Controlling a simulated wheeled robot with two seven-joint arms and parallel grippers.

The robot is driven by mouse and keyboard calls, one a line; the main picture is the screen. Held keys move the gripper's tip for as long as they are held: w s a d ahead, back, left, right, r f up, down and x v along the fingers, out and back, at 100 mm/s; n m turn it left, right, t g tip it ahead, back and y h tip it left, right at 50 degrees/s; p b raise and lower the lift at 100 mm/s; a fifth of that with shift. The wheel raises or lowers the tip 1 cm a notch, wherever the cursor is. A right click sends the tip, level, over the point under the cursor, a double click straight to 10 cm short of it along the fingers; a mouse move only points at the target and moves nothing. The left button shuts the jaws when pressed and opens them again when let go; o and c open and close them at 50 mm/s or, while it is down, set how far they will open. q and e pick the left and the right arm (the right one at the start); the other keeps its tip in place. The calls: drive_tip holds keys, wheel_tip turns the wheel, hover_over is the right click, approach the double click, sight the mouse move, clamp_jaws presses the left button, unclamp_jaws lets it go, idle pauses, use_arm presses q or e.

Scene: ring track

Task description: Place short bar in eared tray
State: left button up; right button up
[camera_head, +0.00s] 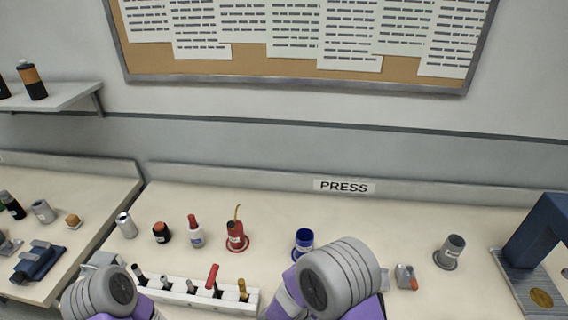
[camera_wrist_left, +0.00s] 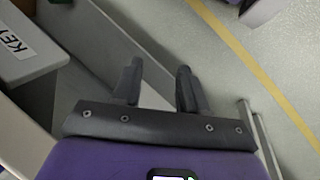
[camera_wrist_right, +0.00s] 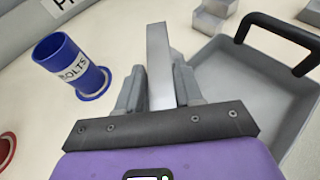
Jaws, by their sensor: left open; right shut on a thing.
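The short bar is a plain silver-grey block (camera_wrist_right: 158,50), seen in the right wrist view. My right gripper (camera_wrist_right: 157,88) is shut on it, and it stands up lengthwise between the fingers. The eared tray (camera_wrist_right: 250,85) is a shallow grey tray with a black handle, to the right of the bar in that view. The bar appears beside the tray's left edge; its height above the bench cannot be told. My right arm hides the tray in the head view. My left gripper (camera_wrist_left: 158,82) is open and empty, with floor and a bench side beyond it.
A blue cup marked BOLTS (camera_wrist_right: 72,65) stands left of the bar. A grey stepped block (camera_wrist_right: 213,16) is behind the tray. A white rack (camera_head: 172,294) with several tools lies between my arms. A grey cup (camera_head: 450,252) and a blue press (camera_head: 538,245) stand at the right.

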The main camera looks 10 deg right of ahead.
drive_tip(key=w+d+m+g+b, duration=0.1)
drive_tip(key=w+d, duration=0.1)
drive_tip(key=d, duration=0.1)
drive_tip(key=w+d+f+m+g+h+b, duration=0.1)
drive_tip(key=d+m, duration=0.1)
drive_tip(key=d, duration=0.2)
drive_tip(key=w+d+m+g+h+b, duration=0.1)
drive_tip(key=w+d+g, duration=0.1)
drive_tip(key=d, duration=0.1)
drive_tip(key=shift+w+d+f+b, duration=0.25)
drive_tip(key=shift+w+d+b, duration=0.05)
drive_tip(key=shift+d+b, duration=0.1)
drive_tip(key=shift+m+g+h, duration=0.4)
drive_tip(key=shift+m+g, duration=0.3)
drive_tip(key=shift+g, duration=0.1)
drive_tip(key=w+d, duration=0.1)
drive_tip(key=w+d+b, duration=0.1)
drive_tip(key=d, duration=0.1)
drive_tip(key=w+d+r, duration=0.1)
drive_tip(key=shift+d+b, duration=0.2)
drive_tip(key=shift+b, duration=0.1)
drive_tip(key=w+d+r+b, duration=0.2)
drive_tip(key=w+d+r, duration=0.2)
drive_tip(key=d, duration=0.1)
drive_tip(key=shift+g, duration=0.3)
wheel_tip(320, 180, down, 10)
drive_tip(key=b, duration=0.3)
drive_tip(key=shift+w+b, duration=0.15)
drive_tip(key=shift+b, duration=0.15)
